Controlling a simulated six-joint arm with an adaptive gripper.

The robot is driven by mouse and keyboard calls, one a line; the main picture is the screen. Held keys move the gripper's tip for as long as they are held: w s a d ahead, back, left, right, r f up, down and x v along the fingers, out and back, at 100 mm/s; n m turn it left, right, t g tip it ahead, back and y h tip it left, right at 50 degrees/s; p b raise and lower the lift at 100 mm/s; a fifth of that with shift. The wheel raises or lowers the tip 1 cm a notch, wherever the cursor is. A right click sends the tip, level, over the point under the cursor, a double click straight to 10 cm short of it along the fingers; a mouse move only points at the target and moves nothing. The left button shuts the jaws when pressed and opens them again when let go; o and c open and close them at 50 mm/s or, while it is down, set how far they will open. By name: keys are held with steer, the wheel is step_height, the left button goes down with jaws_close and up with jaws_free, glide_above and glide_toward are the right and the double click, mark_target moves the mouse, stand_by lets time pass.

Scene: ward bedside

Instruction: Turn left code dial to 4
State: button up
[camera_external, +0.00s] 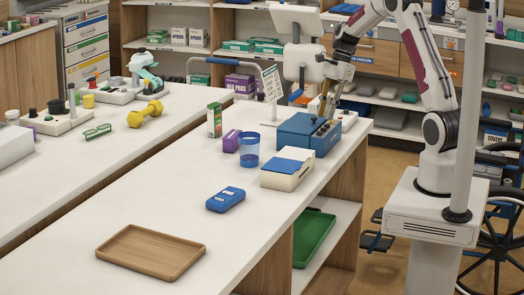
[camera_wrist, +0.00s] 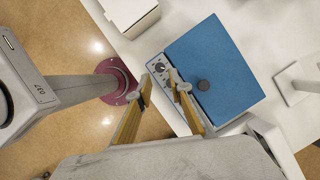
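The blue case (camera_external: 300,135) stands near the far right end of the white table. A dial (camera_wrist: 160,67) with a pale face and dark centre shows on that panel. My gripper (camera_wrist: 161,80) has its two brass fingers apart, with the tips close to the panel, one partly covering it. Other dials there are hidden or too small to read, as is any number. In the external view my gripper (camera_external: 325,107) is over the case's far right side.
A white box with a blue top (camera_external: 289,168), a blue cup (camera_external: 249,150), a purple box (camera_external: 231,141) and a green-white carton (camera_external: 214,120) stand near the case. A blue device (camera_external: 225,199) and wooden tray (camera_external: 151,251) lie nearer.

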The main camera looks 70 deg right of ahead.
mark_target(322, 134)
steer(key=shift+x, duration=2.5)
jaws_close()
